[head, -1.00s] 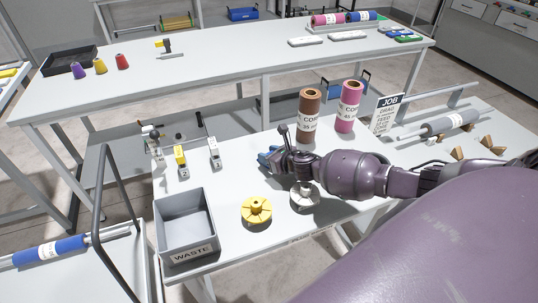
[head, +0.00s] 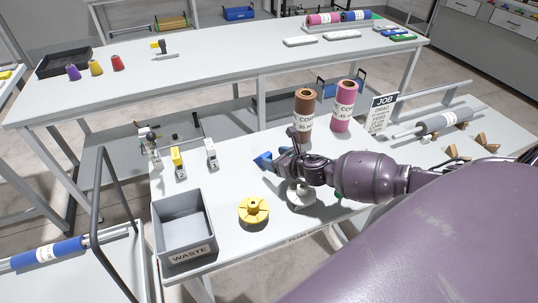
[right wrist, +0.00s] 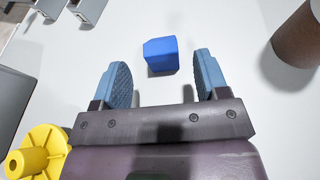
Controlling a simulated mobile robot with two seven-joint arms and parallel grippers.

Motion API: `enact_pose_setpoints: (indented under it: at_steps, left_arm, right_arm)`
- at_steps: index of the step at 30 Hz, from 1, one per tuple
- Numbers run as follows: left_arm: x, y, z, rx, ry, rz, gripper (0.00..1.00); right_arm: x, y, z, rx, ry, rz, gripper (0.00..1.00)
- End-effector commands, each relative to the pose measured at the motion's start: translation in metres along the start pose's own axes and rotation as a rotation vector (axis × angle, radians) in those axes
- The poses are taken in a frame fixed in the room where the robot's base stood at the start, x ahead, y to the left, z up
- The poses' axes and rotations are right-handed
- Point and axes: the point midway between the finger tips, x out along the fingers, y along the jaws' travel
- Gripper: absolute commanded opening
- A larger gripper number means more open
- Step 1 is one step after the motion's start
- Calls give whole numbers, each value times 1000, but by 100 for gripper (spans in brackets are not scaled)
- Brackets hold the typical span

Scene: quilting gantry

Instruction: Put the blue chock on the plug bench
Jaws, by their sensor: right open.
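The blue chock (right wrist: 161,54) lies on the white top in the right wrist view, just ahead of and between my fingertips, with a gap on either side. In the head view the chock (head: 262,159) shows small and bright blue at the tip of my right gripper (head: 272,163). My right gripper is open and empty, low over the bench, and its blue-grey pads (right wrist: 162,82) do not touch the chock. The white plug bench (head: 228,248) is the near table beneath them, with a small front-edge label hard to read. My left gripper is out of view.
A grey waste bin (head: 186,253) and a yellow flanged plug (head: 253,211) stand at the bench front. Brown (head: 304,108) and pink (head: 344,104) rolls stand behind my gripper. Small fixtures (head: 179,162) are to its left. A job sign (head: 381,113) stands right.

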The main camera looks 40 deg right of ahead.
Motion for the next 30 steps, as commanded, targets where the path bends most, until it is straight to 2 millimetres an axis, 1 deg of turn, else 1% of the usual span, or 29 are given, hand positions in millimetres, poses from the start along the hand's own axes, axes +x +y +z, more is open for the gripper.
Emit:
enact_pose_setpoints:
  at_steps: [1,3,7,14,25,28,30]
  left_arm:
    - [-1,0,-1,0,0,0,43]
    - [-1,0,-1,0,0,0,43]
    - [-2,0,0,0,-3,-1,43]
    - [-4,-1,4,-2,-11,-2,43]
    - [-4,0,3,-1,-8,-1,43]
    - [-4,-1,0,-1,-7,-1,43]
    - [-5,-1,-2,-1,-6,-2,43]
  right_arm:
    - [-7,0,0,-1,0,0,68]
    - [-14,-1,0,-1,0,-2,68]
    - [-21,0,0,0,-1,-1,68]
    - [-22,0,0,0,-1,-1,68]
    - [-22,0,0,2,-1,-1,68]
    - [-24,5,2,31,-7,0,68]
    - [-26,13,6,85,-16,0,68]
